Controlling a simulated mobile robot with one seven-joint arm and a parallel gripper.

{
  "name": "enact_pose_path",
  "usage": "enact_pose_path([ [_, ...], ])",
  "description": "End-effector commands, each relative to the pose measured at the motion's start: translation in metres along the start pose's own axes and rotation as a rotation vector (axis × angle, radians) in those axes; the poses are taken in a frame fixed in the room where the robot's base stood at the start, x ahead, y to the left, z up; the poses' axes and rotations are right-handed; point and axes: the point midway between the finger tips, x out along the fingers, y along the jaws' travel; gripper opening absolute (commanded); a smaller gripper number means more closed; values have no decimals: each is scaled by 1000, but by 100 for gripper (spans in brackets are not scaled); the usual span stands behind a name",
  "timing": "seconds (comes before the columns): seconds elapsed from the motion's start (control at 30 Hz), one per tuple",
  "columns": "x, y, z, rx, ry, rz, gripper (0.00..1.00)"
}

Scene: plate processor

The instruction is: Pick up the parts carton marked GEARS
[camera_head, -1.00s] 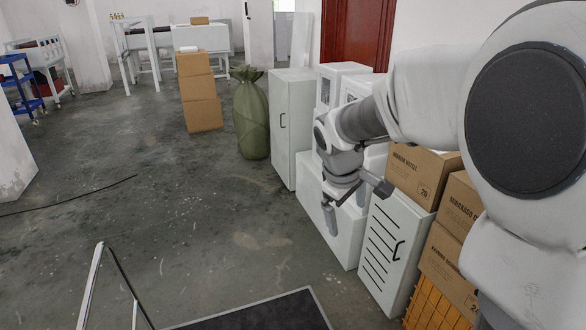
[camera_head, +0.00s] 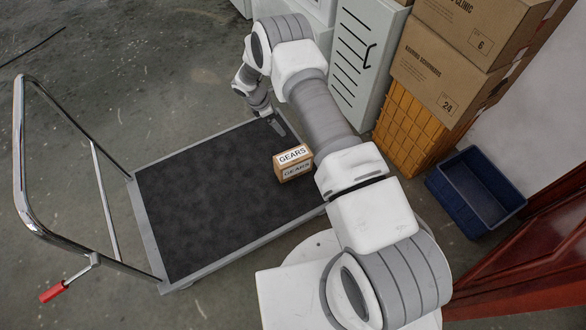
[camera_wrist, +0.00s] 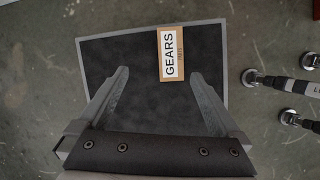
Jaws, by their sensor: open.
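The small brown carton (camera_head: 294,163) with white GEARS labels sits on the dark deck of a flatbed trolley (camera_head: 215,190), near its right edge. It also shows in the wrist view (camera_wrist: 178,55), ahead of my gripper and a little right of the middle between the fingers. My gripper (camera_wrist: 160,80) is open and empty, with its two fingers spread apart above the deck. In the head view my gripper (camera_head: 276,122) is at the far right corner of the trolley, apart from the carton; my arm passes just right of the carton.
The trolley's chrome handle (camera_head: 19,140) with a red-ended lever (camera_head: 52,292) rises at the left. Brown boxes (camera_head: 435,65) stand on an orange crate (camera_head: 410,125) at the right, beside a blue bin (camera_head: 475,190). A white cabinet (camera_head: 362,60) stands behind. The deck left of the carton is clear.

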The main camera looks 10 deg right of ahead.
Motion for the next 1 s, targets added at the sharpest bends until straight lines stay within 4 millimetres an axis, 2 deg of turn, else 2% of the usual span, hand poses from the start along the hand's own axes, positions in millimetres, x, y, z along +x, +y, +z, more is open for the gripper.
enact_pose_path([
  [0.03, 31, -8, -14, -39, -3, -9, 100],
  [0.1, 57, -15, -26, -86, -7, -15, 100],
  [0.2, 81, -23, -37, -132, -10, -21, 100],
  [0.47, 118, -31, -46, -167, -13, -26, 100],
  [0.8, 193, -33, -44, -164, -12, -26, 100],
  [1.0, 217, -33, -43, -165, -13, -25, 100],
])
